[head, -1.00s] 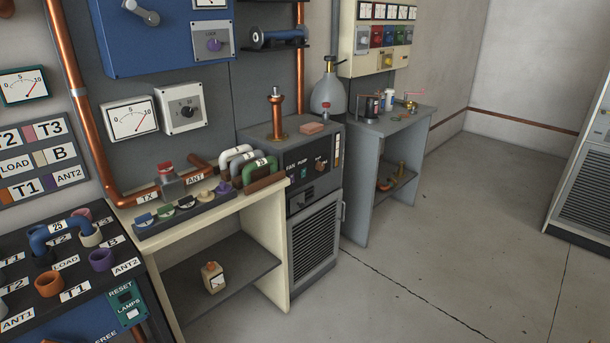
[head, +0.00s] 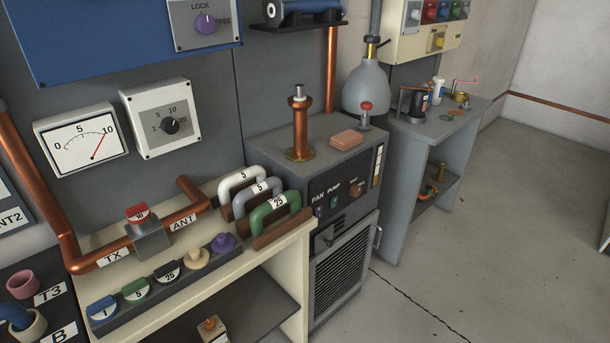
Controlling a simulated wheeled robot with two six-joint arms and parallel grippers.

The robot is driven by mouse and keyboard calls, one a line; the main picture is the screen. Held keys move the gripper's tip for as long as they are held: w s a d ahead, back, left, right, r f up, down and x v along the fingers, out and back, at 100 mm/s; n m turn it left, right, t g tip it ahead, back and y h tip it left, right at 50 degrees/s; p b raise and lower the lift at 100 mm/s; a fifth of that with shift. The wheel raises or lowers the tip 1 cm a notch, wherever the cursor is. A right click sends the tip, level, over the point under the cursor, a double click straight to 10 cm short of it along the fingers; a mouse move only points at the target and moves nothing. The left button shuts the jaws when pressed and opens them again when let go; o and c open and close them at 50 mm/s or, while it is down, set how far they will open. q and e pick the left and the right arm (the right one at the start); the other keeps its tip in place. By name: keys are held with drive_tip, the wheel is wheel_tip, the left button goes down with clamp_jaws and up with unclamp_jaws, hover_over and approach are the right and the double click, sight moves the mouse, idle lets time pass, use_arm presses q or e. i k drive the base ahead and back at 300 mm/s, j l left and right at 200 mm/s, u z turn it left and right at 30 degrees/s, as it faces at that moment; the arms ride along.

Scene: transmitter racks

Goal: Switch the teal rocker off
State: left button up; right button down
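A small teal rocker (head: 334,201) sits on the dark front panel (head: 345,190) of the grey cabinet, below the PUMP label. Whether it is tipped on or off is too small to tell. Another small switch (head: 318,212) is left of it under the FAN label, and a reddish-brown knob (head: 357,188) is to its right. Neither of my grippers shows in the head view.
The cabinet carries a copper post (head: 299,128) and a pink block (head: 346,139) on top. A cream bench (head: 285,237) with coloured handles (head: 275,211) stands close on the left. A grey table (head: 408,160) is behind right. Open floor (head: 480,260) lies at right.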

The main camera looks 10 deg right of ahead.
sight(334, 201)
drive_tip(key=i+l+u, duration=0.15)
drive_tip(key=i, duration=0.25)
drive_tip(key=i+l+u, duration=0.15)
drive_tip(key=i, duration=0.25)
